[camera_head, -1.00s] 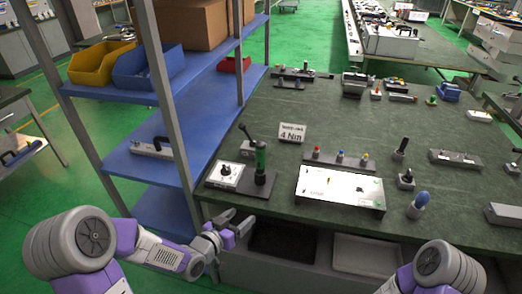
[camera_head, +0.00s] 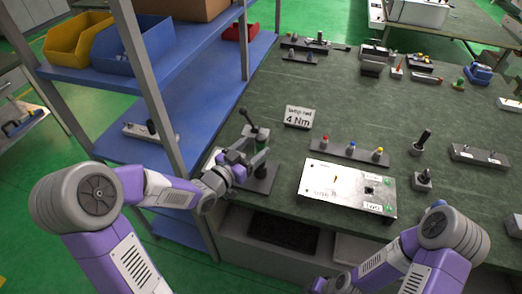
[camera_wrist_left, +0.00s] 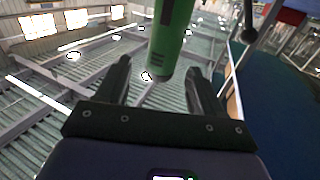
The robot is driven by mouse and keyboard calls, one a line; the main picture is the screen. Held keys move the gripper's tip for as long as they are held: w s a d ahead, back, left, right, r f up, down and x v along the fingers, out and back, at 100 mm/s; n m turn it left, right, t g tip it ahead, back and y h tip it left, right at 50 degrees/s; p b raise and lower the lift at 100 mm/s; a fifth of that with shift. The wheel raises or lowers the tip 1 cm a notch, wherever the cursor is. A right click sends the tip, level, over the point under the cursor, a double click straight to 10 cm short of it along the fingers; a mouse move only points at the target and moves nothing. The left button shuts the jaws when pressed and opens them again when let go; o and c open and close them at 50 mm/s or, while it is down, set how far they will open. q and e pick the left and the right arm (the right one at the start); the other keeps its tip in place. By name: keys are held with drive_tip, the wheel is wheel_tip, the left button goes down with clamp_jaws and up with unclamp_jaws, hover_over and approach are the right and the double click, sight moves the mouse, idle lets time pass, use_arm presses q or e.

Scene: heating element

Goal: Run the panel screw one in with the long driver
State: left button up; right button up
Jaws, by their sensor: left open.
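A green driver (camera_wrist_left: 172,35) stands upright in a dark stand (camera_head: 262,180) at the table's left end. My left gripper (camera_head: 250,158) is open beside it. In the left wrist view the driver's green body shows between the two spread fingers (camera_wrist_left: 158,68), with gaps on both sides; I cannot tell how deep between them it sits. I cannot make out which screw is screw one. My right gripper is out of view.
A sign reading 4 Nm (camera_head: 299,117) stands behind the driver. A blue shelf rack (camera_head: 150,100) borders the table's left side. Black-handled tools (camera_head: 420,145) stand right of the panel.

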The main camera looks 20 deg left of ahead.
sight(257, 144)
use_arm(q)
drive_tip(key=shift+x, duration=2)
drive_tip(key=shift+w+a, duration=0.1)
clamp_jaws()
